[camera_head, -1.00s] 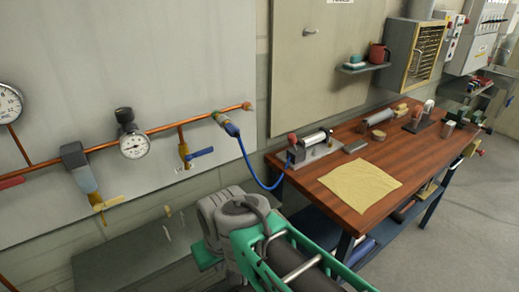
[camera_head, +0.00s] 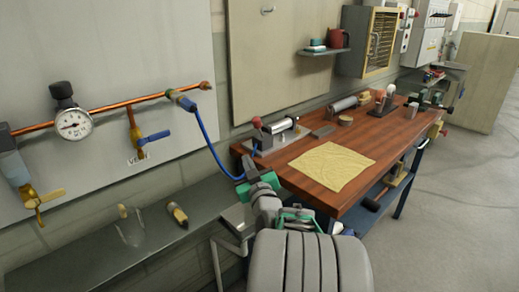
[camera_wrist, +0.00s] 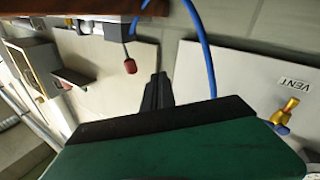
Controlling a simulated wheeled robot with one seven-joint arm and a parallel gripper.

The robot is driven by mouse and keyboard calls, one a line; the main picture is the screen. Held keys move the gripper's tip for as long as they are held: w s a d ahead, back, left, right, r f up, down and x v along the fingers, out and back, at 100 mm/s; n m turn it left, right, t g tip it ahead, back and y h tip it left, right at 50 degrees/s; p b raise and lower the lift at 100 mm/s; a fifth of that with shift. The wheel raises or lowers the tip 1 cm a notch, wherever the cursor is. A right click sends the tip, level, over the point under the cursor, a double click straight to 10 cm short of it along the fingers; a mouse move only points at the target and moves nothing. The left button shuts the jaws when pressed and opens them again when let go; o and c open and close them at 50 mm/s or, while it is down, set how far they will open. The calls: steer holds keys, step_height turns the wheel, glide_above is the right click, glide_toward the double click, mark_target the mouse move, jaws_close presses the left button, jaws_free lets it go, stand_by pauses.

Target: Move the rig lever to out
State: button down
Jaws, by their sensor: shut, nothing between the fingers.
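The rig (camera_head: 283,136) is a silver cylinder on a plate at the bench's near left corner. Its lever (camera_head: 257,124) ends in a red knob and stands up at the rig's left end, by the blue hose. In the wrist view the red-knobbed lever (camera_wrist: 130,66) shows left of my fingers and apart from them. My gripper (camera_wrist: 158,88) is shut and empty, with its dark fingers together. In the head view my green gripper body (camera_head: 263,184) is just in front of the bench corner, below the rig; its fingertips are hard to make out there.
The blue hose (camera_head: 211,140) hangs from the copper pipe (camera_head: 108,106) to the rig, close to my gripper. A yellow cloth (camera_head: 331,166) lies on the wooden bench (camera_head: 392,143). A grey ledge (camera_head: 95,243) runs below the wall panel. Floor at right is clear.

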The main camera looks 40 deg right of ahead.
steer(key=s+d+m+h, duration=0.1)
steer(key=s+d+h, duration=0.2)
steer(key=d, duration=0.2)
steer(key=p, duration=0.3)
glide_toward(259, 124)
steer(key=x, duration=0.6)
steer(key=shift+w, duration=0.45)
steer(key=shift+s+d+m, duration=0.1)
steer(key=shift+d+m, duration=0.05)
steer(key=shift+m, duration=0.15)
